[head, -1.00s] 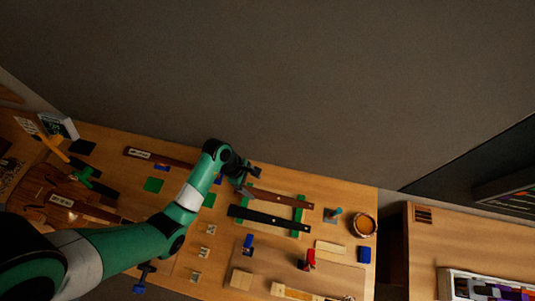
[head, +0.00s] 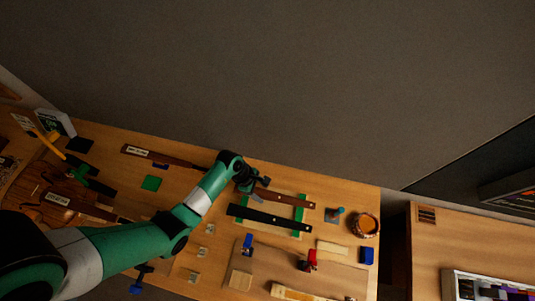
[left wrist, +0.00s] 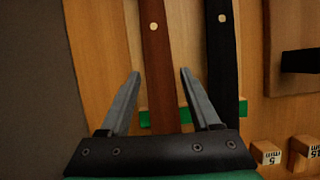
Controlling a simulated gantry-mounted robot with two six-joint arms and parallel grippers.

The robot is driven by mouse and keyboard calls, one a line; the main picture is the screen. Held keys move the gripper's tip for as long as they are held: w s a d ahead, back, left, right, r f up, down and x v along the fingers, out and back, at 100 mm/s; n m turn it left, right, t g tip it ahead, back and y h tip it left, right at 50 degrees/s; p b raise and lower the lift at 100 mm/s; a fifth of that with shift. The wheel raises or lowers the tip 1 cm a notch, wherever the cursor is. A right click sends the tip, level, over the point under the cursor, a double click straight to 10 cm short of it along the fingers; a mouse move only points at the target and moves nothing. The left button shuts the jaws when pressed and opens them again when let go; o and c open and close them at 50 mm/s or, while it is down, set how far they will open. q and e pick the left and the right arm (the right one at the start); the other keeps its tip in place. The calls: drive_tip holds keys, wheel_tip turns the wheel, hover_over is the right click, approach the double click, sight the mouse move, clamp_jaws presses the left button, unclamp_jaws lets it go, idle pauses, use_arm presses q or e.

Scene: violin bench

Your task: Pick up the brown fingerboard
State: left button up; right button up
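The brown fingerboard (head: 286,198) lies across green supports on the bench, just behind a black fingerboard (head: 268,216). My left gripper (head: 262,184) is at the left end of the brown fingerboard. In the left wrist view my left gripper (left wrist: 160,72) is open, one finger on each side of the brown fingerboard (left wrist: 157,50), with gaps on both sides. The right finger is between the brown and the black fingerboard (left wrist: 222,60). I cannot tell how high the fingertips are above the wood. My right gripper is not in view.
A green support (left wrist: 158,117) runs under both fingerboards. A cup (head: 364,225), a blue block (head: 366,256) and a red clamp-like piece (head: 308,261) stand to the right on the bench. A violin body (head: 62,203) lies at far left. Several small wooden blocks are in front.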

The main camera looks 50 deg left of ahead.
use_arm(q)
clamp_jaws()
